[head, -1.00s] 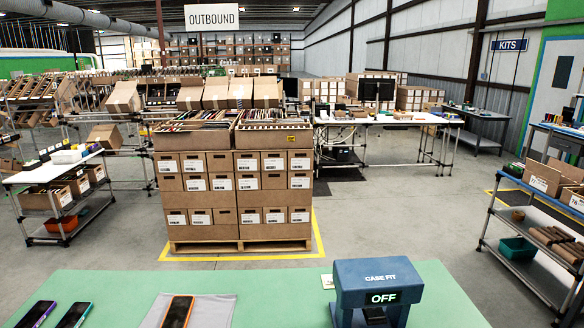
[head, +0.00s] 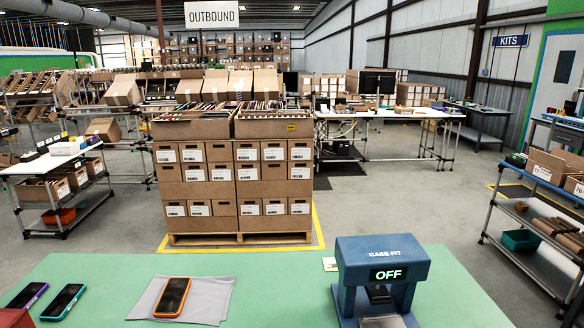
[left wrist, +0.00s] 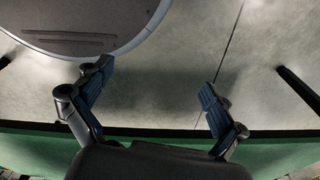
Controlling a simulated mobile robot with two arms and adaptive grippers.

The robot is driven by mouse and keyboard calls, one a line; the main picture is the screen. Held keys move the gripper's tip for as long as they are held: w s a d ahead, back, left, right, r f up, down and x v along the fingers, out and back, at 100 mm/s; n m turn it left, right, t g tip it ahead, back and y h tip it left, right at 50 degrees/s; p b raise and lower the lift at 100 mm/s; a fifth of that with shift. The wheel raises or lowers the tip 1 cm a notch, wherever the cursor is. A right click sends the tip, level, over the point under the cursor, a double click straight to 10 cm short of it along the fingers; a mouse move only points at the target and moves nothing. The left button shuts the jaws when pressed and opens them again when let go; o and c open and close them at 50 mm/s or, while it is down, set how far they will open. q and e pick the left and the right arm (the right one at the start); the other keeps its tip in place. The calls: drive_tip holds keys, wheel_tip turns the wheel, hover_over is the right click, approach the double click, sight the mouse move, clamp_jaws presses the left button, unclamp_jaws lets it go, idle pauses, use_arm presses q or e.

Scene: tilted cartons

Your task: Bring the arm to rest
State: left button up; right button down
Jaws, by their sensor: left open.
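My left gripper (left wrist: 155,85) shows in the left wrist view with its two dark blue fingers spread apart. Nothing is between them; grey floor (left wrist: 180,60) shows beyond. A green surface edge (left wrist: 150,132) crosses the lower part of that view. No gripper is visible in the head view, and my right gripper appears in neither view.
The green table (head: 270,275) carries an orange-cased phone (head: 173,297) on a grey cloth (head: 208,300), a purple-edged phone (head: 27,295), a teal-edged phone (head: 63,302), and a blue case-fit device (head: 382,253) reading OFF. A carton stack (head: 235,190) stands beyond.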

use_arm(q)
drive_tip(key=s+f, duration=0.1)
drive_tip(key=s, duration=0.1)
drive_tip(key=s+a+f, duration=0.1)
drive_tip(key=s+f, duration=0.1)
drive_tip(key=shift+s+f+b, duration=0.15)
drive_tip(key=shift+s+b, duration=0.15)
idle(0.5)
